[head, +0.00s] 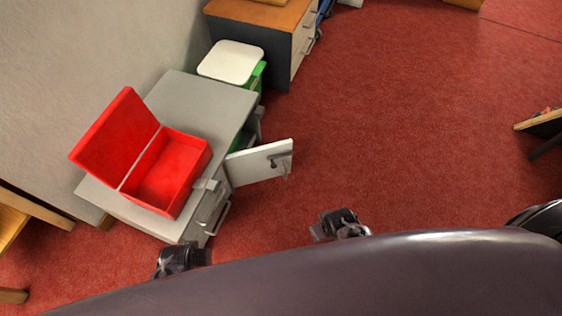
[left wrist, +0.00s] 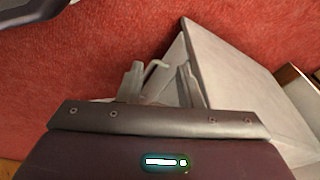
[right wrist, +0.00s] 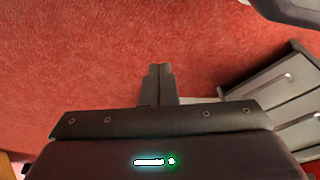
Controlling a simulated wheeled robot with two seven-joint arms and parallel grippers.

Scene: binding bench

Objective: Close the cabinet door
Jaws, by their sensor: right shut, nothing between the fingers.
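The grey cabinet (head: 185,98) stands against the wall, with its white door (head: 260,161) swung open and sticking out to the right over the carpet. A dark handle is on the door. My left gripper (head: 207,256) is low at the near end of the cabinet, apart from the door. In the left wrist view its fingers (left wrist: 160,84) are spread, close to the cabinet's grey side (left wrist: 235,85). My right gripper (head: 318,232) is shut and empty over the carpet, to the right of and nearer than the door. Its closed fingers show in the right wrist view (right wrist: 158,82).
An open red box (head: 170,170) sits on the cabinet top. Drawer fronts with handles (head: 212,210) are on the cabinet's near part. A green bin with a white lid (head: 230,62) and a wooden-topped drawer unit (head: 258,12) stand behind. The carpet right of the door is clear.

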